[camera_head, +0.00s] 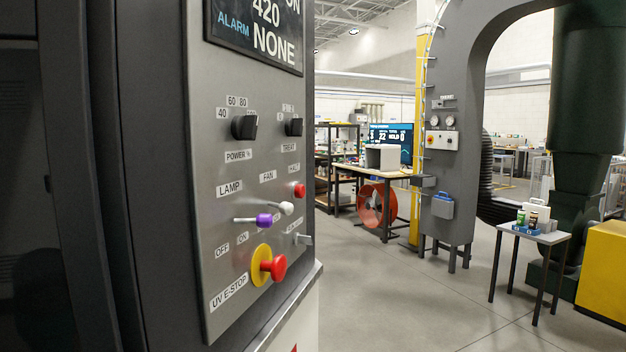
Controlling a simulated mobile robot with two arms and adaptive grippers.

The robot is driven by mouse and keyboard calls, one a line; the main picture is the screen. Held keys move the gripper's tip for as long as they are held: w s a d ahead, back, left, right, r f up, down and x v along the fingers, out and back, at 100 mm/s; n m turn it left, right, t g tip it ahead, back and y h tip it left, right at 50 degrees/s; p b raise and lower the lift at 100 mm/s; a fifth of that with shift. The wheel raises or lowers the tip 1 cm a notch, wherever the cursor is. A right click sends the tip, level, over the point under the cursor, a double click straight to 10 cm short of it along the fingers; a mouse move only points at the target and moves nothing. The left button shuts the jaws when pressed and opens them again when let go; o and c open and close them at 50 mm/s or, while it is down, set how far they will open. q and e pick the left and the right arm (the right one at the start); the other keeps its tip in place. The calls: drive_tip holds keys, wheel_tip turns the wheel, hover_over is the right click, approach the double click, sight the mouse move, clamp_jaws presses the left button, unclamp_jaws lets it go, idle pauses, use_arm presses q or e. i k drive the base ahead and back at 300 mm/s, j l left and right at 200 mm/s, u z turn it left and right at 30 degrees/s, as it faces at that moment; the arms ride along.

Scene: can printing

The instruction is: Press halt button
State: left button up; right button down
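A grey control panel (222,180) stands close on the left, seen at a slant. A small red round button (299,190) is near its right edge at mid height, under a small label (294,169) that is hard to read at this angle but may say HALT. Lower down, a larger red mushroom button (279,267) on a yellow collar (260,264) is labelled UV E-STOP. Neither of my grippers is in view, and nothing touches the panel.
Two black knobs (245,127), a purple-tipped lever (263,220) and a white-tipped lever (286,208) stick out near the red buttons. A dark screen (258,30) tops the panel. Clear floor (400,290) lies right, with a small table (533,234) beyond.

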sight(300, 189)
drive_tip(key=i+l, duration=0.35)
drive_tip(key=i, duration=0.15)
drive_tip(key=i+l+u, duration=0.15)
drive_tip(key=i+l, duration=0.2)
drive_tip(key=i, duration=0.15)
